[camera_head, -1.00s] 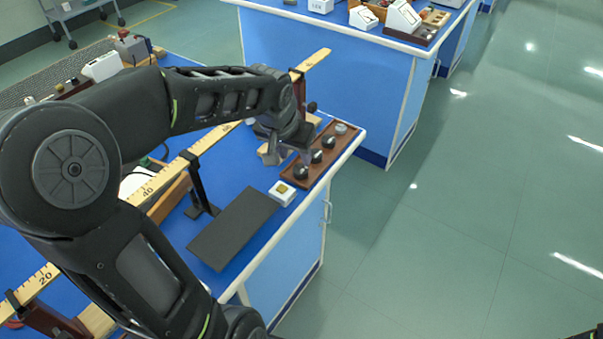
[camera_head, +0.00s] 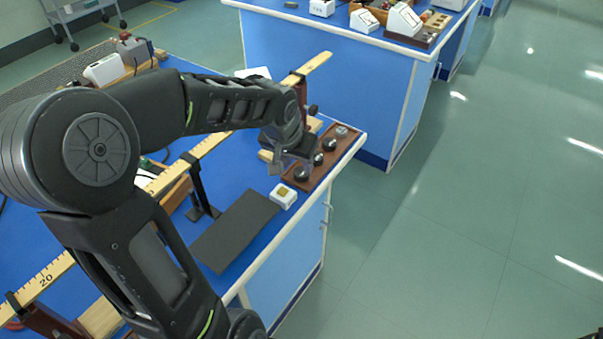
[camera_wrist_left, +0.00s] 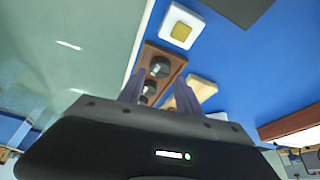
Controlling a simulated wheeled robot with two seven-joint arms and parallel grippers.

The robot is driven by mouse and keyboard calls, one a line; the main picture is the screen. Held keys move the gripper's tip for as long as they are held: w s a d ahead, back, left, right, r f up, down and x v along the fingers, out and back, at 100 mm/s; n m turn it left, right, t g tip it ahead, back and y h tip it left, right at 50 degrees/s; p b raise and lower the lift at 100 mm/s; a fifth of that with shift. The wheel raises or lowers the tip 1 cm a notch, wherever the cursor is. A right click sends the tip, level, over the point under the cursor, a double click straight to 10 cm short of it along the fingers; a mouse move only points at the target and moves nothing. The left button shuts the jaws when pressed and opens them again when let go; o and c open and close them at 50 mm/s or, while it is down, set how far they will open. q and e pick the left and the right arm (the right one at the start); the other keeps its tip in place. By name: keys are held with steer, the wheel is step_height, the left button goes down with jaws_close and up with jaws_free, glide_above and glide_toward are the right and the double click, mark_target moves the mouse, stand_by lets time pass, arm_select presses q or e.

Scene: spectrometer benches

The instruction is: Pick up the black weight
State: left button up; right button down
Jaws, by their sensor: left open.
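Several round weights sit in a row in a brown wooden tray (camera_head: 321,175) near the bench's right edge. The nearest black weight (camera_head: 302,173) is at the tray's near end. In the left wrist view, a black weight (camera_wrist_left: 159,67) shows between my fingers, and a second dark weight (camera_wrist_left: 149,89) lies behind it, partly hidden by a finger. My left gripper (camera_head: 285,168) is open and empty, close beside the tray's near end. It also shows in the left wrist view (camera_wrist_left: 159,76), its fingers pointing toward the tray. My right gripper is out of view.
A white block with a yellow top (camera_head: 283,195) stands just in front of the tray. A dark grey mat (camera_head: 235,230) lies nearer. A long yellow ruler beam (camera_head: 205,147) on stands runs along the bench behind my arm. Open floor lies right of the bench.

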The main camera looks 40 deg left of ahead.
mark_target(301, 172)
arm_select(q)
steer(key=x, duration=0.4)
steer(key=shift+w+f, duration=0.15)
steer(key=shift+f, duration=0.2)
steer(key=shift+c, duration=0.3)
jaws_close()
